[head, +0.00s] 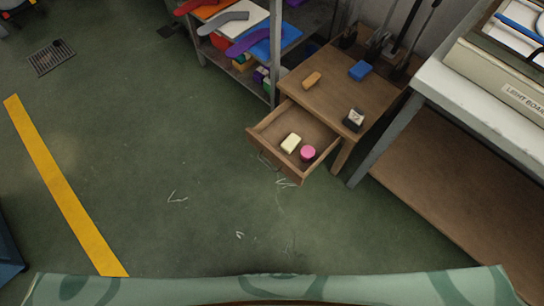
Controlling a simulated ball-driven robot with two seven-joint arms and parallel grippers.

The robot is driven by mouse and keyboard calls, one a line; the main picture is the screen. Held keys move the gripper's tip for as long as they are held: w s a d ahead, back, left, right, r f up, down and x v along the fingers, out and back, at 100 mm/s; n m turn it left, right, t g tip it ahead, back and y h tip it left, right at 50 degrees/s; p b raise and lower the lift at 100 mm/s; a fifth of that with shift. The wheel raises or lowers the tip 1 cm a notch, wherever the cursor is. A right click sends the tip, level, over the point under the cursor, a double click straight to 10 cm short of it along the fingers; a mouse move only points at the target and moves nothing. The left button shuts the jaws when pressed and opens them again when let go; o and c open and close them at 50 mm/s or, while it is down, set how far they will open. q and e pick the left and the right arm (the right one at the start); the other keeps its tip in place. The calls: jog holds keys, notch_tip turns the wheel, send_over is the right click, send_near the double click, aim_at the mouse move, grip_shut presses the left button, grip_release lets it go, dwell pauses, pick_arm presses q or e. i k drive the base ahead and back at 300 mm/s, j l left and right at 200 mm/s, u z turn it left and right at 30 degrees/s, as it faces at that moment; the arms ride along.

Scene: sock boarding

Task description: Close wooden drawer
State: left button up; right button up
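The wooden drawer (268,129) stands pulled out from a small wooden table (335,88). Inside it lie a cream block (291,143) and a pink round item (308,153). A handle seems to show low on its front, but it is too small to tell clearly. On the table top are an orange block (312,79), a blue block (360,70) and a small dark box with a pale top (353,119). Neither of my grippers is in the head view.
A metal shelf (272,92) with coloured sock-shaped boards stands left of the table. A workbench (437,82) with a light board stands at right. Long-handled tools rise behind the table. The green floor in front of the drawer is clear, with a yellow stripe (65,190) at left.

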aim_at(267, 137)
jog(key=i+l+u, duration=0.1)
jog(key=i+u, duration=0.15)
jog(key=u, duration=0.2)
jog(key=i+l+u, duration=0.15)
jog(key=u, duration=0.3)
jog(key=i+l+u, duration=0.25)
jog(key=u, duration=0.2)
